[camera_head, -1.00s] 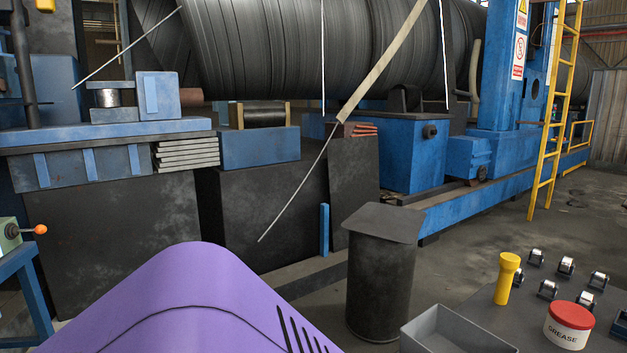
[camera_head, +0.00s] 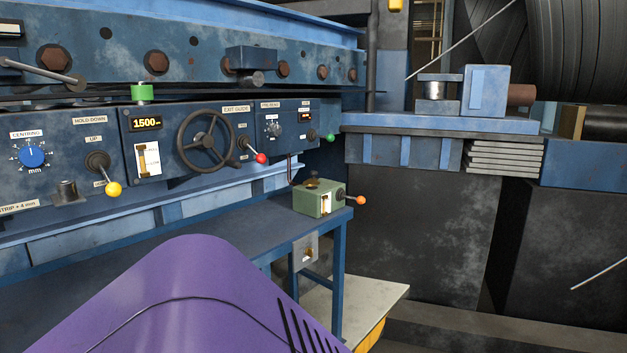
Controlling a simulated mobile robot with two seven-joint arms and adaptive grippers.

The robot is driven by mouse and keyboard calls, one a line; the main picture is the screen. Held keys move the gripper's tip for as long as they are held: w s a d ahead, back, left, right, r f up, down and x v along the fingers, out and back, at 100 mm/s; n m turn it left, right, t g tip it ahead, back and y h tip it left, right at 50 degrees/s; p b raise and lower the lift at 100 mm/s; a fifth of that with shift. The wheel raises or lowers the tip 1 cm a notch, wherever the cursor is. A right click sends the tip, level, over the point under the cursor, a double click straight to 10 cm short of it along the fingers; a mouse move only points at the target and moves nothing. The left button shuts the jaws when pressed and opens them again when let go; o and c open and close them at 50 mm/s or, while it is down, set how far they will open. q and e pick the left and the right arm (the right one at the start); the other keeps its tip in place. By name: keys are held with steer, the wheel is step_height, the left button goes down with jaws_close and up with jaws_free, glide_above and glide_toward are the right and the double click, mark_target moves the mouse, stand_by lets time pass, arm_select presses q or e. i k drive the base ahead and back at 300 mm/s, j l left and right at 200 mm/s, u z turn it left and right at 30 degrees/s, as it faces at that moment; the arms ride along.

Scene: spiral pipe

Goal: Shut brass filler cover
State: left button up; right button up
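A small green box (camera_head: 309,203) stands on the right end of a blue bench, in the middle of the camera_head view. A small brass-coloured piece (camera_head: 312,184) sits on its top and looks like the filler cover. It is too small to tell whether it is open or shut. The box has a pale gauge window on its front and a lever with an orange knob (camera_head: 360,200) on its right. Neither gripper is in view.
The blue bench (camera_head: 225,215) runs along a control panel with a handwheel (camera_head: 205,139) and several knobbed levers. A pale platform (camera_head: 375,298) with a yellow edge lies below the bench's right end. My purple body covers the lower left.

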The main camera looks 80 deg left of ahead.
mark_target(312, 182)
steer(key=u, duration=0.85)
steer(key=j+u, duration=0.1)
steer(key=u, duration=1.15)
steer(key=i+u, duration=0.1)
steer(key=u, duration=0.35)
steer(key=i+l+u, duration=0.45)
steer(key=k+l, duration=0.05)
steer(key=l, duration=0.05)
